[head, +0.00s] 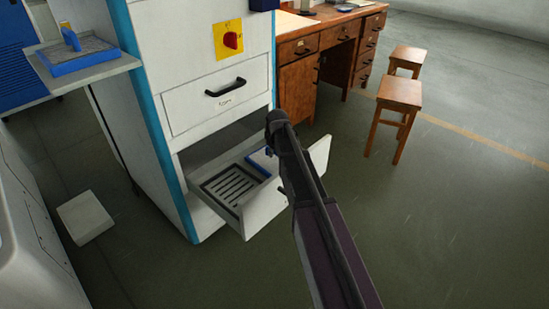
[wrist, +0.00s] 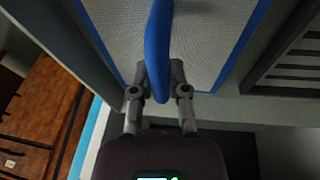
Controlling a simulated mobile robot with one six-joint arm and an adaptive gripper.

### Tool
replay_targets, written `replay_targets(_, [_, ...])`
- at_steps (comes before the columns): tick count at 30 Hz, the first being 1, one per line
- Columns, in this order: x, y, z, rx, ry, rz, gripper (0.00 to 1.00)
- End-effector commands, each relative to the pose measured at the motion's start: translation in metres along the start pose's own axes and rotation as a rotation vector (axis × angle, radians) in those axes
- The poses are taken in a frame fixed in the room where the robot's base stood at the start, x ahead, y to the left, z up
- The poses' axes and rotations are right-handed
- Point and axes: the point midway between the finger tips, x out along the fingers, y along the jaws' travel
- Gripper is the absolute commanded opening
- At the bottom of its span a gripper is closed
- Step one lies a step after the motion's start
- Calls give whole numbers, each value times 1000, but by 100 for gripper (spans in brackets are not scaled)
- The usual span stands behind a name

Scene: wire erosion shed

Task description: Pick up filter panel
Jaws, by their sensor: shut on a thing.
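A filter panel, with pale mesh, a blue frame and a blue bar handle, fills the upper wrist view (wrist: 205,40). My gripper (wrist: 158,78) is shut on its blue handle, one finger on each side. In the head view only a blue part of the panel (head: 261,163) shows, in the open lower drawer (head: 252,214); my arm hides the rest and my gripper. I cannot tell if the panel still touches the drawer floor.
A dark slotted rack (head: 232,185) lies in the drawer beside the panel. A similar blue-framed panel (head: 80,58) sits on a shelf at the left. The closed upper drawer (head: 217,98) is above. A wooden desk (head: 297,85) and stools stand behind; the right floor is clear.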

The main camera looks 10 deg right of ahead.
Motion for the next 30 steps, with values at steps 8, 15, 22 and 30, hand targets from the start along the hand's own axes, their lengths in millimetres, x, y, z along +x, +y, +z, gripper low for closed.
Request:
replay_targets(8, [-6,1,-2,1,1,0,0])
replay_targets(15, [-22,3,-6,1,0,0,0])
replay_targets(22, [-44,7,-11,1,0,0,0])
replay_targets(30, [-72,11,-18,1,0,0,0])
